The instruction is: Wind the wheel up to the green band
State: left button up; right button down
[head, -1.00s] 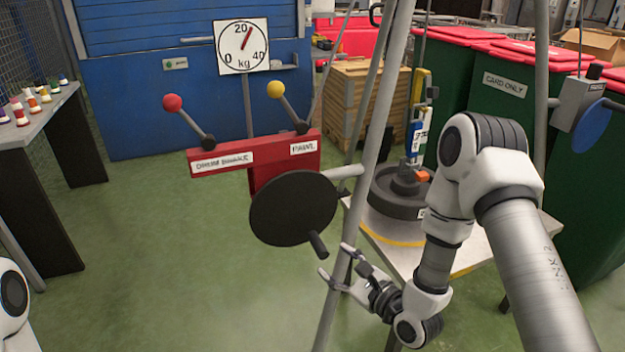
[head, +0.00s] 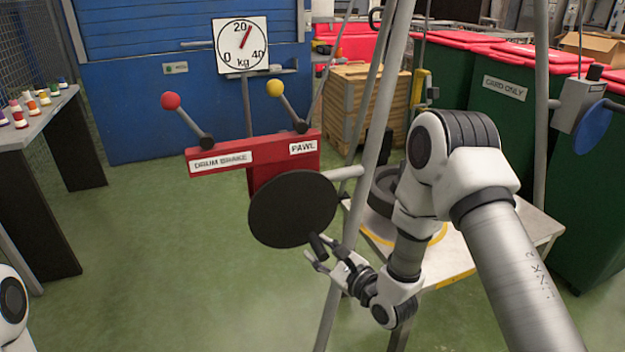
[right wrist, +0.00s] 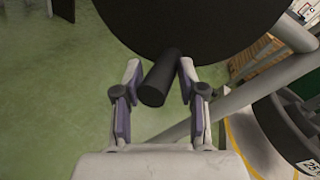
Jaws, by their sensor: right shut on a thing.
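The black wheel (head: 292,208) faces me below a red panel (head: 235,157), with a short black handle (head: 317,244) near its lower edge. My right gripper (head: 322,256) is shut on this handle. In the right wrist view the handle (right wrist: 161,77) sits between the two fingers (right wrist: 158,88) of my gripper, under the wheel (right wrist: 195,25). A round kg dial (head: 241,45) stands behind, its red needle a little right of 20. I cannot make out a green band. My left gripper is out of view.
Levers with a red knob (head: 168,101) and a yellow knob (head: 275,88) rise from the panel, labelled drum brake and pawl. Grey poles (head: 371,165) stand close to my right arm. A dark weight (head: 385,190) is partly hidden on a low platform (head: 525,228).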

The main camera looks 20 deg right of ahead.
jog(key=shift+s+a+f+m+t+b, duration=0.1)
jog(key=shift+a+f+m+t+b, duration=0.2)
jog(key=shift+a+f+m+b, duration=0.45)
jog(key=shift+a+r+m+y+b, duration=0.15)
jog(key=shift+a+m+y+b, duration=0.25)
jog(key=shift+a+m+b, duration=0.3)
jog(key=shift+a, duration=0.15)
jog(key=shift+a+r, duration=0.15)
jog(key=shift+a, duration=1.05)
jog(key=shift+r, duration=0.1)
